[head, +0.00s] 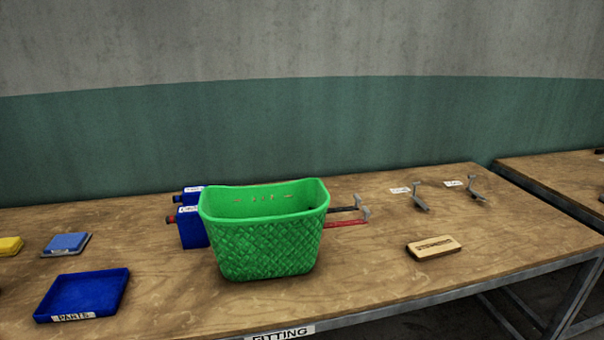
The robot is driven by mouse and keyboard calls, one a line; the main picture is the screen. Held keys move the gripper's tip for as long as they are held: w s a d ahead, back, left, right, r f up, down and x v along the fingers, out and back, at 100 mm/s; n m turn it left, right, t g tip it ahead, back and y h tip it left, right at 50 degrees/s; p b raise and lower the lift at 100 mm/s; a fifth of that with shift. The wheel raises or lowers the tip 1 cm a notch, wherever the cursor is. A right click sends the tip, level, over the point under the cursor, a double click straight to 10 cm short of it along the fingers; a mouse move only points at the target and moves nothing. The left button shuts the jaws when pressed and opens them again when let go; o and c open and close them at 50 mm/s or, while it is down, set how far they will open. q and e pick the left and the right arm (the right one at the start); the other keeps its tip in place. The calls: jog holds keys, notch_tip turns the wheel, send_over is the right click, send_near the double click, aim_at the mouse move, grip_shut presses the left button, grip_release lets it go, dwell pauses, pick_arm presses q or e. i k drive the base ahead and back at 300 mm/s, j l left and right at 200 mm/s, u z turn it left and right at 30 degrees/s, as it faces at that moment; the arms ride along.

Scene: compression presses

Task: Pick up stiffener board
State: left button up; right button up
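A small flat tan board with dark printed lettering (433,247) lies on the wooden table, right of the middle and near the front edge. It looks like the stiffener board, but its lettering is too small to read. Nothing touches it or covers it. Neither of my grippers is in the head view.
A green basket (265,240) stands left of the board, with blue boxes (192,228) partly behind it. Metal brackets (420,196) are at the back right. The tabletop (520,235) right of the board is clear.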

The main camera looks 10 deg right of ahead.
aim_at(428, 248)
jog(key=z, duration=1.25)
jog(key=i+l+u, duration=0.1)
jog(key=u, duration=0.35)
jog(key=l+u, duration=0.2)
jog(key=u, duration=0.2)
jog(key=i+l+u, duration=0.1)
jog(key=u, duration=0.35)
jog(key=l+u, duration=0.4)
jog(key=l, duration=0.55)
jog(key=k, duration=0.05)
